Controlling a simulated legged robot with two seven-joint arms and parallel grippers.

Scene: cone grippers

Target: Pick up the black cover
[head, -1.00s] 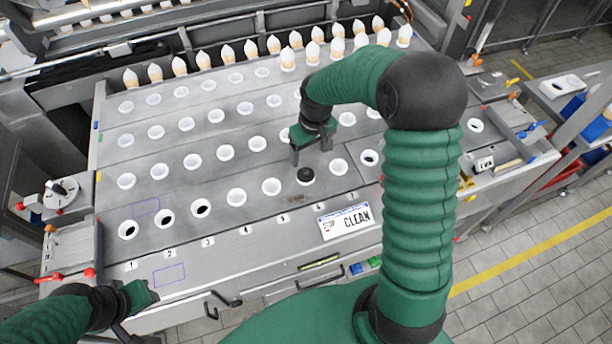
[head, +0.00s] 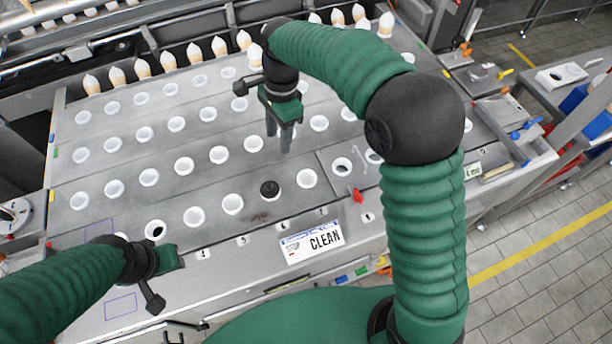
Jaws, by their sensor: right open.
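The black cover (head: 270,188) sits in a white-rimmed hole in the front row of the grey work table. My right gripper (head: 278,143) hangs above the table just behind the cover, fingers pointing down and apart. It is empty and does not touch the cover. My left gripper (head: 172,257) is at the front left of the table, low in the view, away from the cover. Its fingers are not clear enough to tell open from shut.
Rows of white-rimmed holes cover the table (head: 110,222). Several white-tipped cones (head: 168,61) stand along the back. A CLEAN sign (head: 312,242) lies in front of the cover. A red piece (head: 358,195) is to its right.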

